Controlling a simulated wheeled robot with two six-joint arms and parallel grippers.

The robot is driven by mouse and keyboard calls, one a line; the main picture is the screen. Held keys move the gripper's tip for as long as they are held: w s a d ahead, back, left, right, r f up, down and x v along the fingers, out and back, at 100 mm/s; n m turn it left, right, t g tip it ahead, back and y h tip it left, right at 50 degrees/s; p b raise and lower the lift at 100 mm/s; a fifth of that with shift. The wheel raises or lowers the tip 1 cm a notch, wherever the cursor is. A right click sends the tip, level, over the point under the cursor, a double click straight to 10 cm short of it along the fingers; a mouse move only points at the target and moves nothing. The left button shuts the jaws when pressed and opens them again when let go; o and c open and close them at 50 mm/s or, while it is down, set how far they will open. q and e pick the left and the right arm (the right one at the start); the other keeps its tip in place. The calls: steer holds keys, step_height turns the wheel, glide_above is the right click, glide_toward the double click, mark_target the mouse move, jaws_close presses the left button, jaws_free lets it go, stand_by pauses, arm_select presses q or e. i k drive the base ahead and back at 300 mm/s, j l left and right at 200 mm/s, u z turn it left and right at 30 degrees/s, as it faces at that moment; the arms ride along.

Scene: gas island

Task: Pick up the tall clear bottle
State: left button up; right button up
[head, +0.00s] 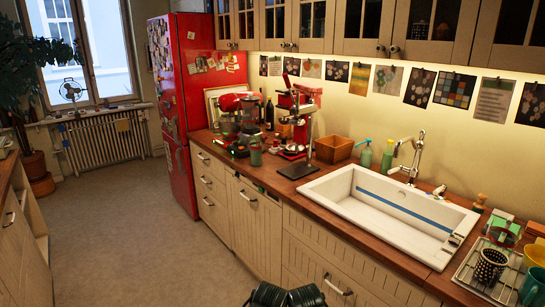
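I cannot clearly make out a tall clear bottle from here. A tall dark bottle (269,114) stands upright at the back of the counter, left of the red appliance. A greenish see-through container (255,151) stands nearer the counter's front edge, among clutter. A green pump bottle (387,156) and a paler bottle with a blue pump (366,153) stand behind the sink's left end. Neither of my grippers can be made out. Only dark ribbed parts, probably mine, show at the bottom edge, well away from the counter items.
The wooden counter (385,257) runs along the right wall. A white sink (340,183) is set in it, with a tall faucet behind. A red lever appliance (294,132), a wooden box (334,149) and a dish rack (463,275) take up space. The grey floor (130,230) is open at left.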

mark_target(255, 141)
steer(key=i+j+u, duration=0.1)
steer(key=i+u, duration=0.4)
steer(key=i, duration=0.4)
steer(key=i+j+z, duration=1.4)
steer(key=j, duration=0.35)
steer(key=k, duration=0.1)
